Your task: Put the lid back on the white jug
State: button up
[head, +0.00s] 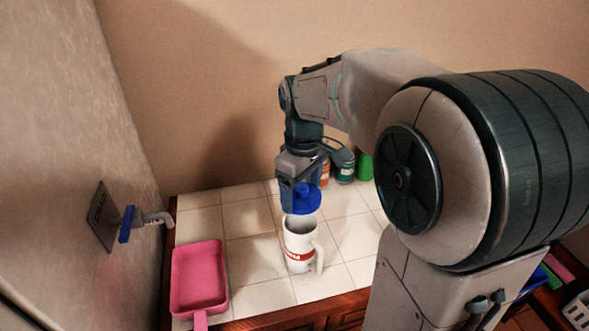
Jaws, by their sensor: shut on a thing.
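The white jug (299,247) stands upright on the tiled counter, with a red label on its front and a handle at its lower right. Its top is open and its dark inside shows. My gripper (301,188) points down above the jug and is shut on the blue lid (305,204). The lid is held just above and behind the jug's rim in the picture, and it looks apart from the rim. The fingertips are partly hidden against the lid.
A pink pan or dustpan (198,279) lies at the counter's left front. An orange can (325,172), a dark green can (345,170) and a green one (365,166) stand behind. A wall fixture with a blue lever (127,224) juts out at left. Tiles around the jug are clear.

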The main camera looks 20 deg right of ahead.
jog(key=shift+w, duration=0.15)
jog(key=shift+s+f+b, duration=0.2)
jog(key=shift+f+b, duration=0.4)
jog(key=shift+f, duration=0.05)
jog(key=shift+f+b, duration=1.9)
jog(key=shift+f, duration=0.65)
jog(key=shift+f, duration=0.1)
jog(key=o, duration=0.9)
